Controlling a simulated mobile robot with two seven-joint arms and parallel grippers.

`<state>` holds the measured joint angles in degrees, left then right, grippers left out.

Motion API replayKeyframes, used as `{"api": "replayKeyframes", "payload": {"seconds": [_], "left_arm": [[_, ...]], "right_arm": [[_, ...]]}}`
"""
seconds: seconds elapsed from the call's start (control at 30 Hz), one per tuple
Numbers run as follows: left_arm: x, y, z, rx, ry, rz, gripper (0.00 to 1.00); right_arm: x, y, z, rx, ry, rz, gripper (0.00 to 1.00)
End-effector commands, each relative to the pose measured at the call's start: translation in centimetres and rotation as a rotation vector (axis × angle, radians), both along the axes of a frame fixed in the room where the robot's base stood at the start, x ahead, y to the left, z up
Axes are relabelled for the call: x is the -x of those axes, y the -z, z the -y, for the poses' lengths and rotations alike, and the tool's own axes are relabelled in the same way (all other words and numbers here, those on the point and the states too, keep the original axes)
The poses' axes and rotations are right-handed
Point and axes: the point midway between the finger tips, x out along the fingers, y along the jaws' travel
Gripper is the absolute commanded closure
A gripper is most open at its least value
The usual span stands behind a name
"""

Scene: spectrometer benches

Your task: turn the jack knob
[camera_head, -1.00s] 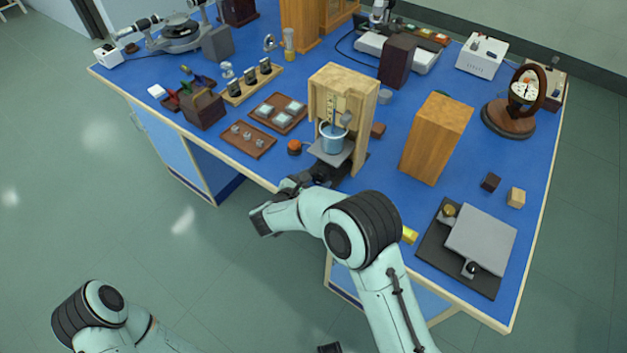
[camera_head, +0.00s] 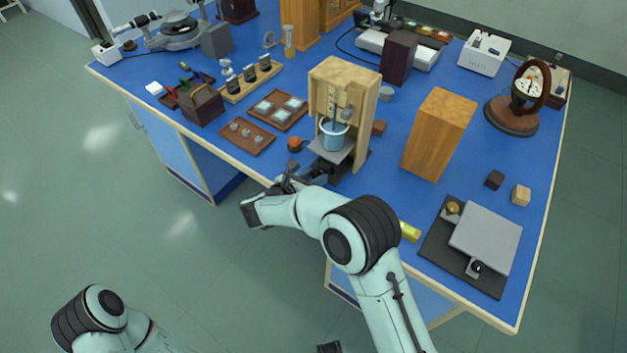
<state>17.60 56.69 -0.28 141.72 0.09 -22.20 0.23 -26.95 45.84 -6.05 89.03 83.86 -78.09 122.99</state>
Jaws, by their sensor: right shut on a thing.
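The jack (camera_head: 343,171) stands inside the wooden frame near the table's front edge. Its grey top plate (camera_head: 333,149) is under a light blue beaker (camera_head: 334,136), and the beaker is upright. My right gripper (camera_head: 300,178) is at the front left of the jack's base, shut on the jack knob. The knob is small and mostly hidden by the gripper. My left arm comes in at the lower left. A dark piece at the bottom edge looks like part of my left gripper (camera_head: 328,348), and its jaws cannot be made out.
The wooden frame (camera_head: 366,128) surrounds the jack. An orange-red round thing (camera_head: 294,144) and a brown tray (camera_head: 247,137) are to its left. A wooden block (camera_head: 438,135) stands to the right. A grey plate on a dark base (camera_head: 485,238) lies at the front right. A yellow cylinder (camera_head: 409,231) lies by the edge.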

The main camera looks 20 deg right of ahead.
Motion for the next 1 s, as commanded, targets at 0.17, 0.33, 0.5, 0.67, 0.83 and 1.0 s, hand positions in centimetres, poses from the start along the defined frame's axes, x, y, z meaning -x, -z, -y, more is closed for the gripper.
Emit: {"api": "replayKeyframes", "payload": {"seconds": [0.17, 0.33, 0.5, 0.67, 0.83, 1.0], "left_arm": [[-0.11, 0.12, 0.02, 0.000, 0.000, 0.004, 0.57], [-0.14, 0.17, 0.02, 0.000, -0.001, 0.005, 0.57], [-0.16, 0.20, 0.03, 0.000, -0.001, 0.006, 0.57], [-0.17, 0.22, 0.02, -0.001, -0.001, 0.007, 0.57], [-0.18, 0.22, 0.01, -0.001, -0.001, 0.007, 0.57], [-0.18, 0.22, 0.01, -0.001, -0.001, 0.007, 0.57]], "right_arm": [[-0.08, 0.11, -0.17, 0.081, 0.000, -0.106, 0.93], [-0.14, 0.10, -0.22, 0.146, 0.000, -0.188, 0.93], [-0.17, 0.13, -0.24, 0.190, 0.000, -0.246, 0.93], [-0.18, 0.13, -0.26, 0.213, -0.001, -0.275, 0.93], [-0.20, 0.12, -0.26, 0.221, -0.001, -0.285, 0.93], [-0.20, 0.12, -0.26, 0.221, -0.001, -0.285, 0.93]]}}
